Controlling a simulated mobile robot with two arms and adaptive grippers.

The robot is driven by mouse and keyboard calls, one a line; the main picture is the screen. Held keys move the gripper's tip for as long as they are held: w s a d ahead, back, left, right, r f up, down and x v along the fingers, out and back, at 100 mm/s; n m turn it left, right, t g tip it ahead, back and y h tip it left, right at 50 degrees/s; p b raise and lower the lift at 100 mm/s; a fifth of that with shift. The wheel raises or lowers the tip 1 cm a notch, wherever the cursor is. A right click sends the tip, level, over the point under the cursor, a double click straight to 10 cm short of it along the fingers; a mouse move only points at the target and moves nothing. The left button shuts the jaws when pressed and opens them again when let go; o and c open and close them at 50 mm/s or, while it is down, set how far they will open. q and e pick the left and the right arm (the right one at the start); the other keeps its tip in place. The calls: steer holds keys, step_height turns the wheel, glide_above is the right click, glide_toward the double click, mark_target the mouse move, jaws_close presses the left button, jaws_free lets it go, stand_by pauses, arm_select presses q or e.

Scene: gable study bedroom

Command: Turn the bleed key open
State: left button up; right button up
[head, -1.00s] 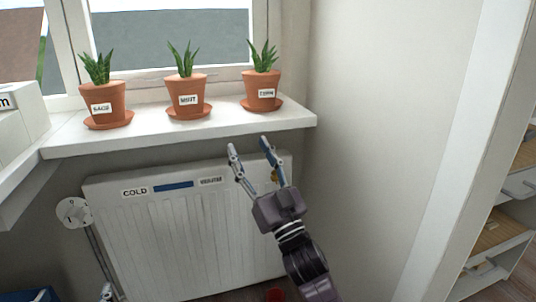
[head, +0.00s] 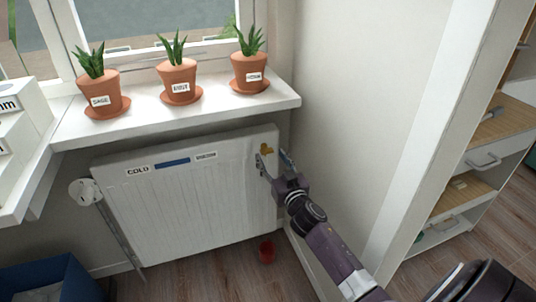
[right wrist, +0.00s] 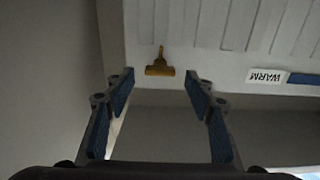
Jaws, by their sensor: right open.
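The brass bleed key (head: 266,149) is on the upper right of the white radiator (head: 190,190). In the right wrist view the bleed key (right wrist: 160,67) shows a wide bar with a thin stem and lies ahead of the fingertips, centred between them. My right gripper (head: 271,160) is open and empty, close to the radiator's top right corner, with its fingers either side of the key. It also shows in the right wrist view (right wrist: 160,88). I cannot tell whether a finger touches the key. My left gripper is not in view.
A white windowsill (head: 220,112) with three potted plants overhangs the radiator. A round valve knob (head: 84,192) is at the radiator's left. A wall and shelves (head: 470,185) are at right.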

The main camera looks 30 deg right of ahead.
mark_target(266, 150)
steer(key=shift+x, duration=1.5)
steer(key=shift+c, duration=0.3)
steer(key=c, duration=1.1)
